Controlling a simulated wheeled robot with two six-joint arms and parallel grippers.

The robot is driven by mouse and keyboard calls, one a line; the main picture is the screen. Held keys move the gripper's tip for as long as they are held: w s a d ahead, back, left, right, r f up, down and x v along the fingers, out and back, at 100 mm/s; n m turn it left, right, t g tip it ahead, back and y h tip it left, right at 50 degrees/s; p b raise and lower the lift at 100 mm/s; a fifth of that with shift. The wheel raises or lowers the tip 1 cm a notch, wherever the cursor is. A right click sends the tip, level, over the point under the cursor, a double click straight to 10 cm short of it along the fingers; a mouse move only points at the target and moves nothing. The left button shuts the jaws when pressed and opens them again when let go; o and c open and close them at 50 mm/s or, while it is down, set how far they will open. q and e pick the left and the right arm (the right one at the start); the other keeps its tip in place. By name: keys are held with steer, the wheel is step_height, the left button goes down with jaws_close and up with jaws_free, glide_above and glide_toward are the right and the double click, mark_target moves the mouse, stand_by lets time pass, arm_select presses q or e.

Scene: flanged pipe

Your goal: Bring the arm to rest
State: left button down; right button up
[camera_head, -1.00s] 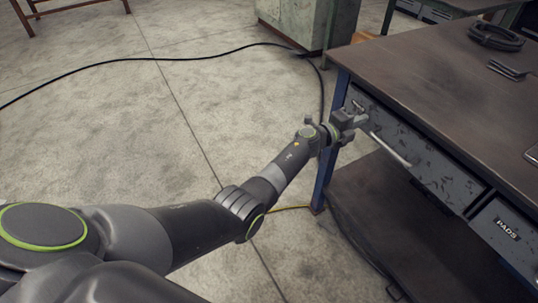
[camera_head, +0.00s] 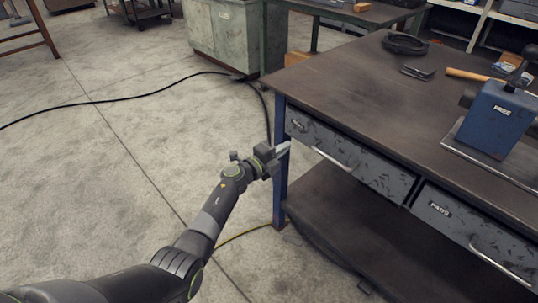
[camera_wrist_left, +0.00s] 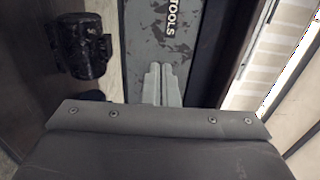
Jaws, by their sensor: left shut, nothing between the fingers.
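My left arm (camera_head: 207,223) reaches in from the lower left in the head view. Its gripper (camera_head: 284,147) is shut and empty, near the blue corner leg of the workbench, in front of the left end of a grey drawer (camera_head: 350,160). In the left wrist view the two fingers (camera_wrist_left: 161,83) lie together, with a drawer front marked TOOLS (camera_wrist_left: 150,38) beyond them. The drawer looks shut. I cannot tell whether the fingertips touch anything. My right gripper is not in view.
The workbench top (camera_head: 340,78) carries a blue vise-like block (camera_head: 495,118), a hammer handle (camera_head: 466,74), hex keys (camera_head: 417,73) and a coiled black item (camera_head: 405,43). A second drawer marked PADS (camera_head: 455,222) is at right. A black cable (camera_head: 130,90) crosses the open floor.

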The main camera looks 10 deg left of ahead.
arm_select(q)
steer(key=s+a+f+n+g+y+p, duration=0.2)
steer(key=s+a+f+n+y+p, duration=0.25)
steer(key=s+a+f+n, duration=0.6)
steer(key=s+a+f+n+g+y+p, duration=0.1)
steer(key=s+a+f+n+y+p, duration=0.5)
steer(key=s+f, duration=0.8)
steer(key=s+a+f+n+g, duration=0.2)
steer(key=s+f+n+g, duration=0.1)
steer(key=s, duration=1)
steer(key=s+a+f+n+g+p, duration=0.1)
steer(key=s+f+n+g, duration=0.2)
steer(key=s, duration=1.1)
steer(key=s+a+f+n+g+y+p, duration=0.1)
steer(key=s+a+f+n+g, duration=0.1)
steer(key=s, duration=1.1)
step_height(320, 180, down, 3)
steer(key=shift+s+a+f+n+g, duration=0.25)
steer(key=shift+n+g, duration=0.4)
steer(key=shift+g, duration=0.55)
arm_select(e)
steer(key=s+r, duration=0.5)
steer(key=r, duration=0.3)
